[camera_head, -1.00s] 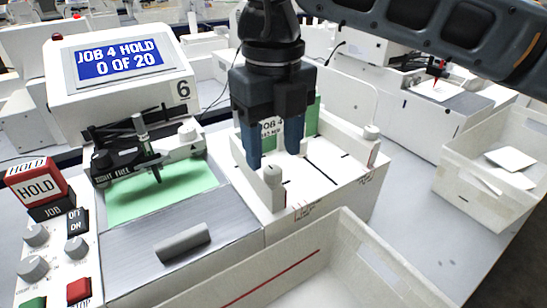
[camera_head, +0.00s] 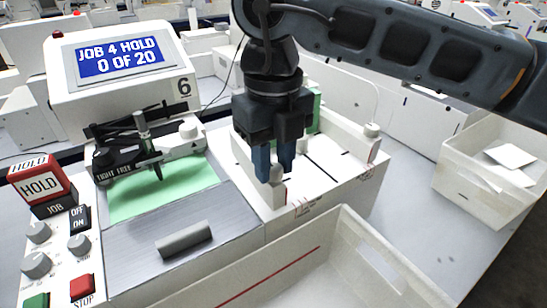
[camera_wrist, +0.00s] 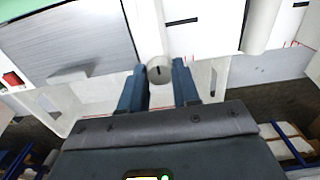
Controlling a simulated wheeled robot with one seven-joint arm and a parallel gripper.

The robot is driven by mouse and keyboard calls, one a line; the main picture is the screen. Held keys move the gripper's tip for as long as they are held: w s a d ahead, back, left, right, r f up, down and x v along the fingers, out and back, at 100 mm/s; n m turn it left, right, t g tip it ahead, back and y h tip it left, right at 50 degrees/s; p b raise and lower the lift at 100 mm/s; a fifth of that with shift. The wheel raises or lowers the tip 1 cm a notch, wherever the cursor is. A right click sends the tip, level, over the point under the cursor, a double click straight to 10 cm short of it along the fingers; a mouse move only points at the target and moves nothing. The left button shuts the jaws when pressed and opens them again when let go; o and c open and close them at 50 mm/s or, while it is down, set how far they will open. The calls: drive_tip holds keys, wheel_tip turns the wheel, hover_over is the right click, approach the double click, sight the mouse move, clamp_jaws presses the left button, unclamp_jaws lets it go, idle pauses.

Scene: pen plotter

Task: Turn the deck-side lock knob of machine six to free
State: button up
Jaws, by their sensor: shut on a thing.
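Machine six (camera_head: 165,88) stands at the left; its screen (camera_head: 120,60) reads JOB 4 HOLD, 0 OF 20. A small pale lock knob (camera_head: 277,174) sits on a white post at the deck-side end of the feed tray (camera_head: 310,190). My gripper (camera_head: 275,174) points down over this post, its blue fingers shut on the knob from both sides. In the wrist view the round knob (camera_wrist: 159,71) lies between the fingertips, with a short dark mark on its face. A similar knob (camera_head: 371,129) tops the tray's other post, away from the deck.
The pen carriage (camera_head: 147,160), with a black knob and TIGHT FREE lettering, lies over green paper. The control panel (camera_head: 58,250) is at lower left. An open white bin (camera_head: 345,255) is in front, and another bin (camera_head: 480,160) holds paper at right.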

drive_tip(key=c, duration=0.3)
drive_tip(key=shift+n+b, duration=0.3)
drive_tip(key=shift+b, duration=0.1)
drive_tip(key=n+b, duration=0.3)
drive_tip(key=shift+f+b, duration=0.2)
drive_tip(key=shift+b, duration=0.1)
drive_tip(key=n+b, duration=0.3)
drive_tip(key=n, duration=0.2)
drive_tip(key=shift+r, duration=0.1)
drive_tip(key=n+b, duration=0.1)
drive_tip(key=n, duration=0.3)
drive_tip(key=shift+r+b, duration=0.1)
drive_tip(key=shift+b, duration=0.2)
drive_tip(key=n, duration=0.5)
drive_tip(key=shift+b, duration=0.35)
drive_tip(key=shift+n, duration=0.3)
